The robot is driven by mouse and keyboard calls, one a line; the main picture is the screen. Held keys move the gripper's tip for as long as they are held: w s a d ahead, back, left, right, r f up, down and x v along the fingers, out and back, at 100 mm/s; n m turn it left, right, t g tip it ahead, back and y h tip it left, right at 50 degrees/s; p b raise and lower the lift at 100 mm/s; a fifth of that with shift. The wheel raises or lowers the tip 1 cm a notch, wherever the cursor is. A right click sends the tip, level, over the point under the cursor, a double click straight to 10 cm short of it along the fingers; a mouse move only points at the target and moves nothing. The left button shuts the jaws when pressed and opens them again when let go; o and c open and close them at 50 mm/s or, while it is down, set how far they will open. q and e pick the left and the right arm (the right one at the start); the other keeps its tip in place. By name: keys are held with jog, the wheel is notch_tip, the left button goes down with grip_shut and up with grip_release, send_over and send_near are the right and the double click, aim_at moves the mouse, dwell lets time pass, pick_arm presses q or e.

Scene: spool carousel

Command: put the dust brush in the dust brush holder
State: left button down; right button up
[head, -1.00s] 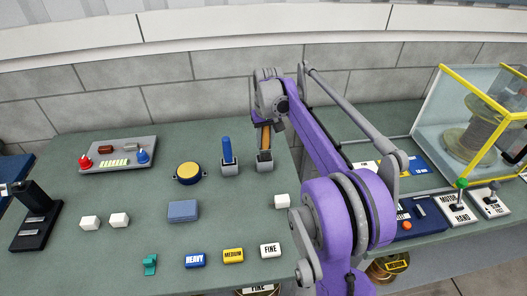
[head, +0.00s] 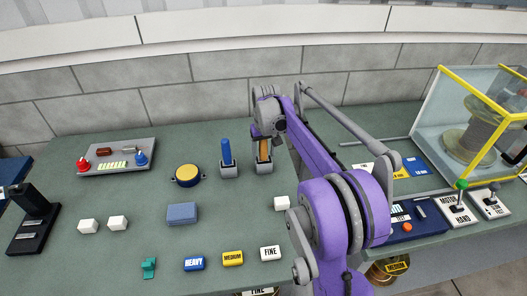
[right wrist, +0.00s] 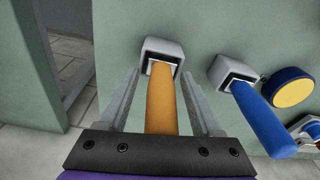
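The orange-handled tool, seemingly the dust brush (head: 264,150), stands in a small grey holder (head: 264,168) near the back right of the left bench. In the right wrist view the orange handle (right wrist: 162,105) runs down into the grey holder's dark opening (right wrist: 162,47); its lower end is hidden inside. My right gripper (right wrist: 162,85) has one finger on each side of the handle, with visible gaps. It also shows over the handle in the head view (head: 263,140). My left gripper is not in view.
A blue-handled tool (head: 226,152) stands in a matching holder close to the left. A yellow-topped round tin (head: 187,174) and a blue block (head: 182,213) lie further left. A yellow-framed clear enclosure (head: 470,120) stands right.

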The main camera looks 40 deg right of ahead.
jog(key=shift+r, duration=0.15)
jog(key=r, duration=0.4)
jog(key=s+r, duration=0.1)
jog(key=r, duration=0.3)
jog(key=r+p, duration=0.1)
jog(key=r, duration=0.3)
jog(key=shift+s+a, duration=0.2)
jog(key=shift+a, duration=0.05)
jog(key=shift+f, duration=0.1)
